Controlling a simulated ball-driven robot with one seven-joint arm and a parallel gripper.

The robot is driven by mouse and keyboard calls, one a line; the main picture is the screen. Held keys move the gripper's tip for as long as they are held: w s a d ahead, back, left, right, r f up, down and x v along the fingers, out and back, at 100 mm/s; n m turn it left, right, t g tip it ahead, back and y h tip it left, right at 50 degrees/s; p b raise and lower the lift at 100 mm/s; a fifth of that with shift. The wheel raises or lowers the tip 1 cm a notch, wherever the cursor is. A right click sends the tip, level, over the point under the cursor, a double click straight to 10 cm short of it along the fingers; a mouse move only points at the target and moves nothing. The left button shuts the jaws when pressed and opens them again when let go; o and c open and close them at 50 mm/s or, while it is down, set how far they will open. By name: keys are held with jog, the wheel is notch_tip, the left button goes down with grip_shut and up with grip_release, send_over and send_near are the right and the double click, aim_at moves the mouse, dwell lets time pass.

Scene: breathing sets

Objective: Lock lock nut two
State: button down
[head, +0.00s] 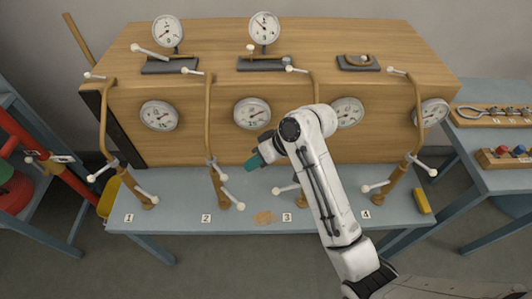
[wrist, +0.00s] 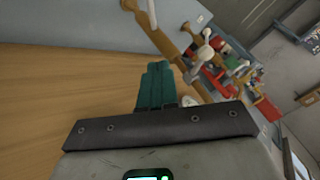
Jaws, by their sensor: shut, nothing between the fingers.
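The brass pipe of station 2 (head: 211,115) rises beside the wooden cabinet, behind the number 2 label (head: 206,219). Its middle fitting with a white-tipped lever (head: 214,166) and its lower fitting with white knobs (head: 233,201) show in the head view. I cannot tell which of these is the lock nut. My gripper (head: 253,163) has green fingers, shut and empty, to the right of the middle fitting and apart from it. In the wrist view the shut fingers (wrist: 155,84) point toward a brass pipe (wrist: 168,35) with white knobs, not touching it as far as I see.
The wooden cabinet (head: 285,85) with several gauges stands behind the pipes. Similar pipes stand at station 1 (head: 104,125) and station 4 (head: 411,125); my arm partly hides the station 3 pipe. A yellow block (head: 422,201) lies at the right of the blue bench (head: 178,212).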

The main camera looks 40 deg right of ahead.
aim_at(224, 178)
jog(key=shift+w+a+f+p, duration=0.1)
jog(key=shift+w+a+p, duration=0.15)
jog(key=shift+a, duration=0.9)
jog(key=shift+w+a+p, duration=0.1)
jog(key=shift+a+p, duration=0.2)
jog(key=shift+a, duration=0.85)
jog(key=shift+a, duration=0.15)
